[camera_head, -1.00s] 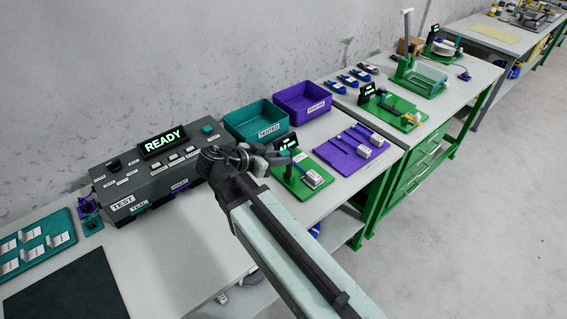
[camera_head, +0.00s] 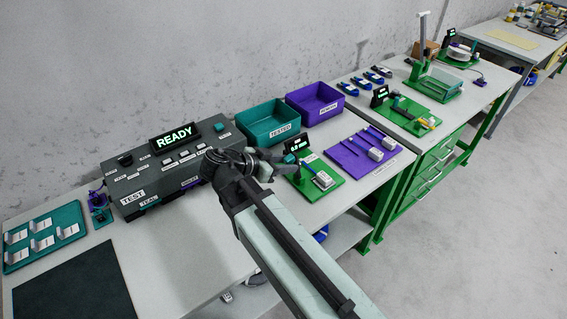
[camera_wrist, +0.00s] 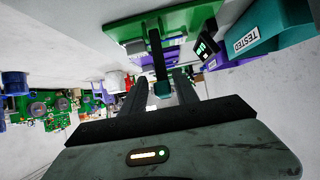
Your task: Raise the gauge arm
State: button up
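The gauge is a green plate (camera_head: 318,190) with a small black display (camera_head: 298,143) and a white block (camera_head: 323,180) on it. In the wrist view my gripper (camera_wrist: 160,82) is open, with one finger on each side of the teal tip and small gaps showing. Whether either finger touches it I cannot tell for certain. My wrist hides part of the gauge's left side in the head view.
A grey console (camera_head: 165,165) reading READY stands left of my gripper. Teal (camera_head: 268,132) and purple (camera_head: 318,112) bins stand behind the gauge. A purple fixture plate (camera_head: 350,165) is at its right.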

jog(key=shift+r, duration=0.15)
jog(key=p+v, duration=0.4)
jog(key=v, duration=0.3)
jog(key=shift+s+a, duration=0.2)
jog(key=shift+a, duration=0.05)
